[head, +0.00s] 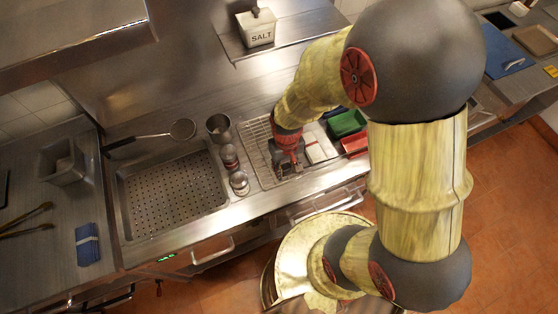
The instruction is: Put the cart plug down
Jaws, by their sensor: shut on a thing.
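My gripper (288,171) is low over the wire rack (255,133) on the steel counter, near the rack's front end, pointing down. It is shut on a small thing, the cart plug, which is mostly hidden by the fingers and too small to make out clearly. I cannot tell whether the plug touches the rack or is held just above it.
A white folded cloth (320,150), a green tray (346,122) and a red tray (355,143) lie right of my gripper. Metal canisters (239,182) stand close on its left, beside a perforated basin (170,190). A strainer (182,129) lies behind the basin. A salt box (258,28) sits on the shelf.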

